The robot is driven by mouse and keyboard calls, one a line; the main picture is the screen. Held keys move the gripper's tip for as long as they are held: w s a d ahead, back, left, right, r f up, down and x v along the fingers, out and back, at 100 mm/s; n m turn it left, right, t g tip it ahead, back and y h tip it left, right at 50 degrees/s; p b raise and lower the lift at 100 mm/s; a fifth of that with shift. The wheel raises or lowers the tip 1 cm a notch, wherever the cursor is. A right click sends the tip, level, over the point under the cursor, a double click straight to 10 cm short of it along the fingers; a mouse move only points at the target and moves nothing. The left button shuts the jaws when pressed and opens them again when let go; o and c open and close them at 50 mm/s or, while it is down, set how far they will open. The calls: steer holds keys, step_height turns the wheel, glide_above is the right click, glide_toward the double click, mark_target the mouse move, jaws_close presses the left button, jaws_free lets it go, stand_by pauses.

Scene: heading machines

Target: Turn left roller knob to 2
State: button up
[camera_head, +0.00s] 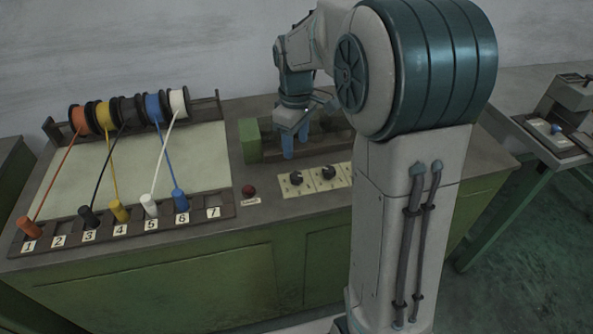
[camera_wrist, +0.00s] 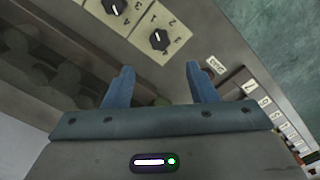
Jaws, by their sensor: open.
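The left roller knob (camera_head: 296,177) is a black dial with a pale pointer line on a cream numbered plate. In the wrist view this knob (camera_wrist: 159,39) is the one nearer the middle; I cannot tell for certain which number its pointer marks. The right knob (camera_head: 328,172) sits beside it and shows at the top edge of the wrist view (camera_wrist: 114,5). My gripper (camera_head: 295,148) points down, with its blue fingers apart and empty, behind and above the left knob in the head view. The knob is not between the fingertips (camera_wrist: 160,68).
A red button (camera_head: 248,189) lies left of the knobs. A green block (camera_head: 250,140) and rollers stand behind them. Further left are coloured spools (camera_head: 130,108) with cords to plugs in a numbered strip (camera_head: 215,212). My arm hides the bench's right part.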

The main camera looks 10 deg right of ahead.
mark_target(296, 175)
step_height(296, 175, down, 11)
steer(key=shift+r, duration=0.15)
steer(key=c, duration=1)
